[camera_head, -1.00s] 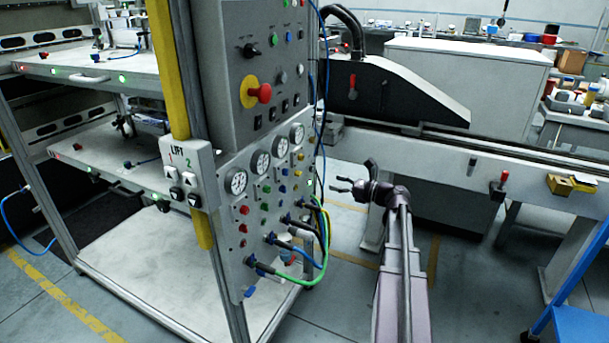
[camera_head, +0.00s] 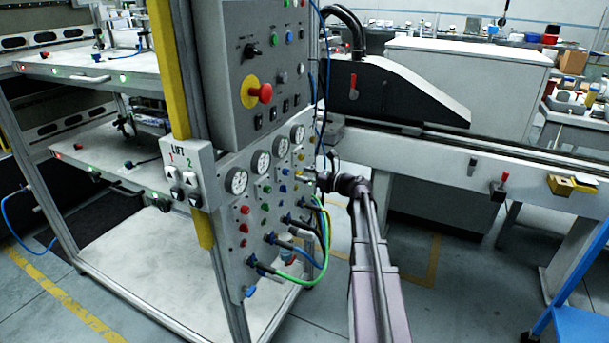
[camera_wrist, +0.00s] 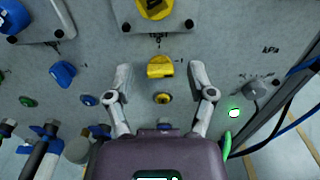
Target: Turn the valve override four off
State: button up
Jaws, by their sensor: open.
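The valve panel (camera_head: 232,240) carries knobs in red, green, blue and yellow columns under round gauges. In the wrist view, a yellow knob (camera_wrist: 160,67) sits between my open fingertips, with a gap on each side. I take it as valve override four by its column; its label is too small to read. A smaller yellow button (camera_wrist: 162,98) is below it, and a larger yellow knob (camera_wrist: 155,8) on a plate is above. My gripper (camera_head: 318,178) is at the panel's right side in the head view, open and empty. Its fingers are hard to see there.
A blue knob (camera_wrist: 63,73) is left of my gripper. A lit green lamp (camera_wrist: 234,113) and a grey connector (camera_wrist: 262,88) with a cable are to the right. Hoses (camera_head: 300,280) hang below. A red emergency stop (camera_head: 262,93) is higher up.

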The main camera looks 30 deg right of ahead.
grip_shut()
dwell(0.3)
